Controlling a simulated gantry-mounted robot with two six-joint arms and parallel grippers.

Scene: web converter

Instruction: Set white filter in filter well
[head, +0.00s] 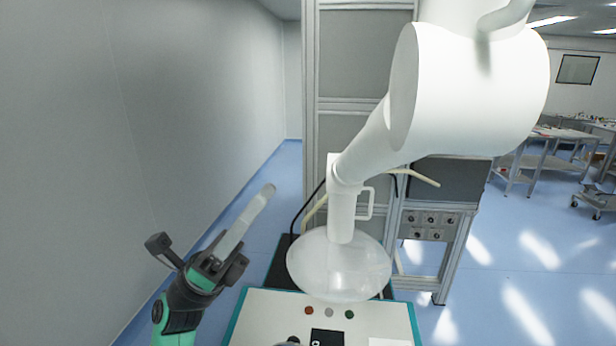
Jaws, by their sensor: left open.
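My left gripper (258,200) comes in from the lower left, with pale fingers pointing up and to the right. It is open, with nothing seen between its fingers, and is left of the clear hood and apart from the worktop. Three small round pieces lie in a row on the pale worktop (260,318): a brown one (309,310), a light grey one (328,313) and a green one (349,314). I cannot tell if the light grey one is the white filter. I cannot make out the filter well. My right gripper is not in view.
A clear dome-shaped hood (340,268) on a thick white extraction arm (375,145) hangs over the worktop's back edge. A black label (327,338) and a white piece (390,342) lie near the front. A grey wall stands at left. A grey cabinet (362,55) stands behind.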

